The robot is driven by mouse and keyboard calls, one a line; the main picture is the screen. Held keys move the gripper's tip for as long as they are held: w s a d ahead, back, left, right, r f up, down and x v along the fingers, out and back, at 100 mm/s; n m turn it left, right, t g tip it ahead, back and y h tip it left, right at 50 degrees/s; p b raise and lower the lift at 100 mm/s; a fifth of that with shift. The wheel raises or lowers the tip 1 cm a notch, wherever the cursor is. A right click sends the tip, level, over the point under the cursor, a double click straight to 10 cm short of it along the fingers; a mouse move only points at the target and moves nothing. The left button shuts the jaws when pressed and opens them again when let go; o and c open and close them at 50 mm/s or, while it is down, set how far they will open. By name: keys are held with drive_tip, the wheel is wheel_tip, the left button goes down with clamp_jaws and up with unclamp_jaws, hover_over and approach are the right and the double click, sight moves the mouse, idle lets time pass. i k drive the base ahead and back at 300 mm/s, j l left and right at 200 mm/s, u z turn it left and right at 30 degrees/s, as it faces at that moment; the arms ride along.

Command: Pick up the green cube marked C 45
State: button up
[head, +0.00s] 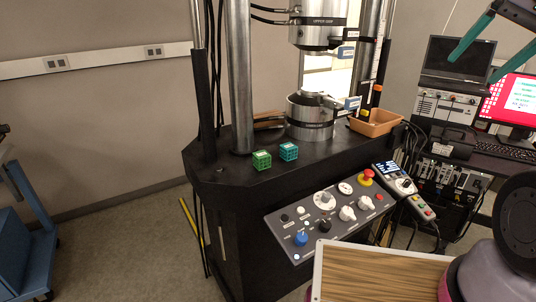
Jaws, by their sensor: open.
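A green lattice cube (261,160) sits on the black machine deck (225,180), in front of the left steel column. A teal lattice cube (289,151) sits just to its right, apart from it. Each has a pale label on top, too small to read, so I cannot tell which is marked C 45. My gripper (471,70) is at the top right, with two teal fingers spread apart and nothing between them. It is far from both cubes in the picture, and part of its body is cut off by the frame edge.
Steel columns (238,75) and a lower grip (308,117) stand behind the cubes. An orange-brown tray (376,123) is at the deck's right. A sloped control panel (325,215) with knobs is in front. A monitor (510,100) stands at right. Deck left of the cubes is mostly clear.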

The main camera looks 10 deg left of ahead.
sight(261, 163)
drive_tip(key=j, duration=1.25)
drive_tip(key=j+z, duration=0.35)
drive_tip(key=k+j+z, duration=0.2)
drive_tip(key=j+z, duration=0.15)
drive_tip(key=j, duration=0.15)
drive_tip(key=k+j+z, duration=0.15)
drive_tip(key=j+z, duration=0.25)
drive_tip(key=z, duration=0.15)
